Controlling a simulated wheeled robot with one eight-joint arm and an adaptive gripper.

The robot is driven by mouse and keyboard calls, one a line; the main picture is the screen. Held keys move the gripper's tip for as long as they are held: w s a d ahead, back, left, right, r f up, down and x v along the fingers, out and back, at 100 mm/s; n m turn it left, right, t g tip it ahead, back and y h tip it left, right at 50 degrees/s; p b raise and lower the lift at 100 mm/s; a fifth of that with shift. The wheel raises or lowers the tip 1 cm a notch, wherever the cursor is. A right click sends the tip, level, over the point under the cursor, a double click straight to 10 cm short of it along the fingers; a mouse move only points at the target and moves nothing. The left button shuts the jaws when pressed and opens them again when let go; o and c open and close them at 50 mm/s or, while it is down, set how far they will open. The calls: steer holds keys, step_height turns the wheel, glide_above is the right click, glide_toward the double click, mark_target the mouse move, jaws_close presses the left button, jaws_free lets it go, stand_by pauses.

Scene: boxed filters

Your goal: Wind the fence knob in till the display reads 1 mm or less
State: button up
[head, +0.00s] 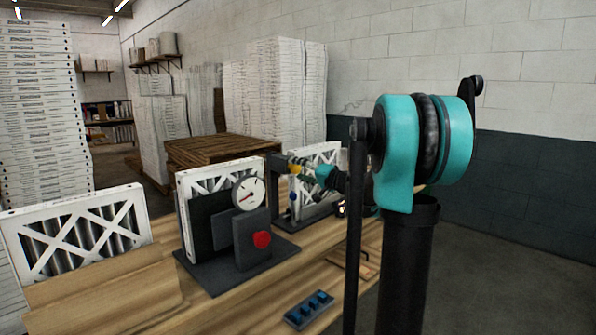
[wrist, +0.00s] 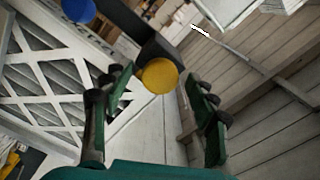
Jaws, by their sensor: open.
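A round yellow knob (wrist: 160,76) sits at the end of a dark bracket in the wrist view. It also shows in the head view (head: 294,166), on a dark stand behind the gauge stand. My gripper (wrist: 158,82) is open, its fingers on either side of the yellow knob in the picture; I cannot tell whether they touch it. My gripper is small and partly hidden by my arm in the head view (head: 305,172). A blue knob (wrist: 78,9) is at upper left. A round white dial (head: 248,193) stands above a red knob (head: 262,239). No readable number shows.
A dark block with blue buttons (head: 309,310) lies near the front edge. A wooden pallet (head: 220,148) and stacked boxes (head: 275,85) stand behind.

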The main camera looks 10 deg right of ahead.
steer(key=v, duration=1.1)
steer(key=s+a+f+n+g+h, duration=0.2)
steer(key=s+a+f+g, duration=0.25)
steer(key=s+f, duration=0.45)
steer(key=s+a+f+n+g+h, duration=0.1)
steer(key=s+a+f+g+h, duration=0.15)
steer(key=s+a+f, duration=0.7)
steer(key=s+d+f+n+g+h, duration=0.1)
steer(key=s+d+f+g+h, duration=0.2)
steer(key=s+d+f+h, duration=0.3)
steer(key=s+d+f, duration=0.4)
steer(key=s+f, duration=0.2)
steer(key=f, duration=0.3)
steer(key=shift+s+d+n, duration=0.3)
steer(key=shift+s+n, duration=0.05)
steer(key=shift+n, duration=0.05)
steer(key=shift+r, duration=0.1)
